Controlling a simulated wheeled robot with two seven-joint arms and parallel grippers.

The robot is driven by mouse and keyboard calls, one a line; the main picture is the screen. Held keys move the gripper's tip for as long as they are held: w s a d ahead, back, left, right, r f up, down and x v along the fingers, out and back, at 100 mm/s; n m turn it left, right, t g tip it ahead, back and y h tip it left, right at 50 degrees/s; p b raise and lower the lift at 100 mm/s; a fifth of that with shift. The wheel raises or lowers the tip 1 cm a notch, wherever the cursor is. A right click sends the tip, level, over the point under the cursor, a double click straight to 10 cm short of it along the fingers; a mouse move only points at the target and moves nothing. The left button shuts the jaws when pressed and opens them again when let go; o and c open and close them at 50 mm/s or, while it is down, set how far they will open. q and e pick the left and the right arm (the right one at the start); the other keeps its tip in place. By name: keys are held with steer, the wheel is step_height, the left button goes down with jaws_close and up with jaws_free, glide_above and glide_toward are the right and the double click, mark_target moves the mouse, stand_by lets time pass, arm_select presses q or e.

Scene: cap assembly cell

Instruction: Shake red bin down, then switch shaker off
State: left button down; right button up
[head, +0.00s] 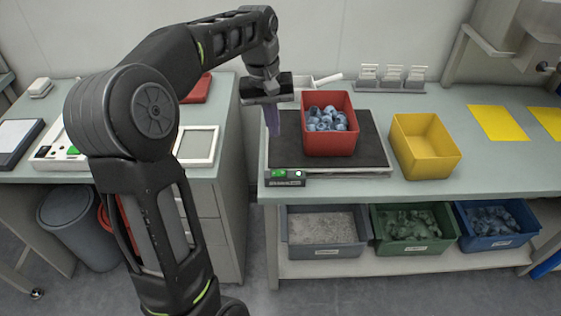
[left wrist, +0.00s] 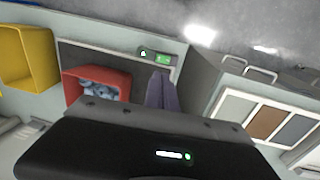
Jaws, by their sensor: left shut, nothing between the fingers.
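The red bin (head: 330,143) stands upright on the dark plate of the shaker (head: 377,166) and holds several blue-grey caps. The shaker's front panel (head: 285,177) has a green lit part and a small white round spot beside it. In the left wrist view the red bin (left wrist: 117,82) is left of the fingers and the panel (left wrist: 155,56) is above them. My left gripper (head: 272,122) is shut and empty, pointing down above the shaker's left edge, left of the bin and apart from it. My right gripper is not in view.
A yellow bin (head: 425,147) stands right of the shaker. Yellow mats (head: 497,122) lie farther right. A white scoop (head: 318,80) and small holders (head: 392,76) are behind. Grey (head: 323,252), green (head: 411,247) and blue (head: 497,243) bins sit on the lower shelf. A gap separates the two benches.

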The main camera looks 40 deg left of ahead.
mark_target(282, 173)
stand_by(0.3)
arm_select(q)
steer(key=f, duration=0.4)
steer(key=d+f, duration=0.1)
steer(key=f, duration=0.4)
steer(key=w+f, duration=0.1)
steer(key=f, duration=0.3)
steer(key=shift+d+f+p, duration=0.2)
steer(key=shift+f+p, duration=0.15)
